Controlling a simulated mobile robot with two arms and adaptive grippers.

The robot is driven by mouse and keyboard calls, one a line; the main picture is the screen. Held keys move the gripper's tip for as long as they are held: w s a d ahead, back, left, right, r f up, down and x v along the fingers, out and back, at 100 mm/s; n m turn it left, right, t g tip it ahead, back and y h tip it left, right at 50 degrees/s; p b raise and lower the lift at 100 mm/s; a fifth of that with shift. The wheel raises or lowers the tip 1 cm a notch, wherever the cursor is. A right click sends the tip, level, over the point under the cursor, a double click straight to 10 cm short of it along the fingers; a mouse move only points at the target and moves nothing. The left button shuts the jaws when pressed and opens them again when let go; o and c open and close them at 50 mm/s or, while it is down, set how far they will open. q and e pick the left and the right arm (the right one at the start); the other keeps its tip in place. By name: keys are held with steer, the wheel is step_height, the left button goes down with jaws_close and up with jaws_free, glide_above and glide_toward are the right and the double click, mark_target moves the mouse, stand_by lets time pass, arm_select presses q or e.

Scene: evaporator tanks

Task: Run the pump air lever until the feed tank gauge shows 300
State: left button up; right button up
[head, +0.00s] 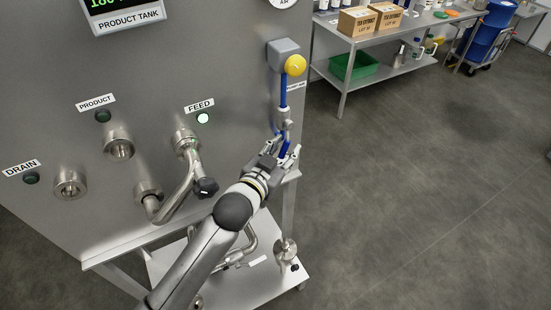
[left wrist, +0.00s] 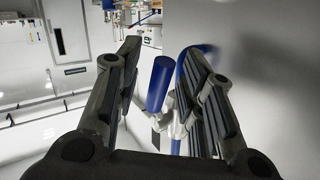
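The pump air lever appears as a blue handle (head: 289,154) below a small valve and a blue hose (head: 283,92) at the right edge of the steel panel. My left gripper (head: 283,146) is at the handle, with its fingers spread. In the left wrist view the blue handle (left wrist: 160,84) stands between the two open fingers, with a visible gap to the left finger; contact on the right side is unclear. The feed tank gauge is not in view. The product tank display (head: 105,4) is cut off at the top. My right gripper is not in view.
A yellow knob (head: 295,65) sits above the hose on a grey box. The FEED lamp (head: 203,118) glows; the PRODUCT lamp (head: 103,116) and DRAIN lamp (head: 31,178) are dark. A steel pipe (head: 178,198) joins two ports. The floor on the right is clear, with a bench (head: 345,71) behind.

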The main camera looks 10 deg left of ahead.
arm_select(q)
steer(key=v, duration=1.1)
steer(key=shift+s, duration=0.4)
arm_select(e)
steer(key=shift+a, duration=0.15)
